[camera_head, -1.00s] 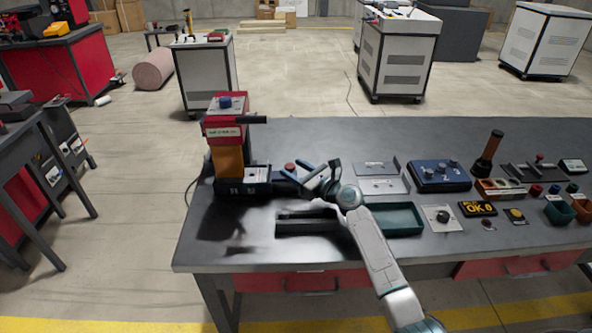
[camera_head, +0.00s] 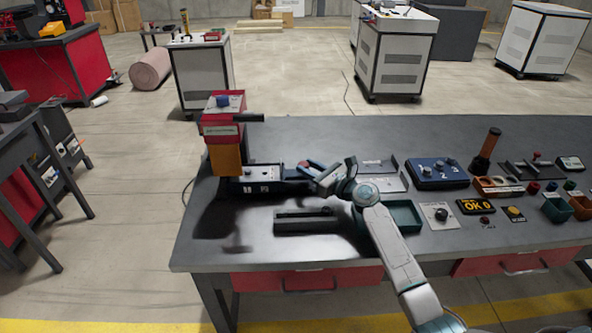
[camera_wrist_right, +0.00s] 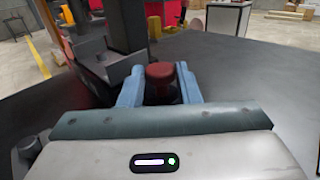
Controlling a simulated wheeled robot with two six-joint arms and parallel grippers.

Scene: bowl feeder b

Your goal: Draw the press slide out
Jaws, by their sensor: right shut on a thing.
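The press (camera_head: 224,130) stands at the table's left end, with a red head, an orange column and a dark base. Its slide (camera_head: 264,173) extends to the right from under the head and has a grey top. A red knob (camera_head: 303,164) is at the slide's outer end; it also shows in the right wrist view (camera_wrist_right: 160,72). My right gripper (camera_head: 311,169) is shut on this knob, with one blue finger on each side of it in the right wrist view (camera_wrist_right: 160,88). The inner part of the slide is hidden by the press. My left gripper is not in view.
A dark slotted block (camera_head: 305,221) and a green tray (camera_head: 403,216) lie in front of the slide. A blue numbered box (camera_head: 438,174), a display (camera_head: 477,208) and small parts fill the table's right side. The front left of the table (camera_head: 215,255) is bare.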

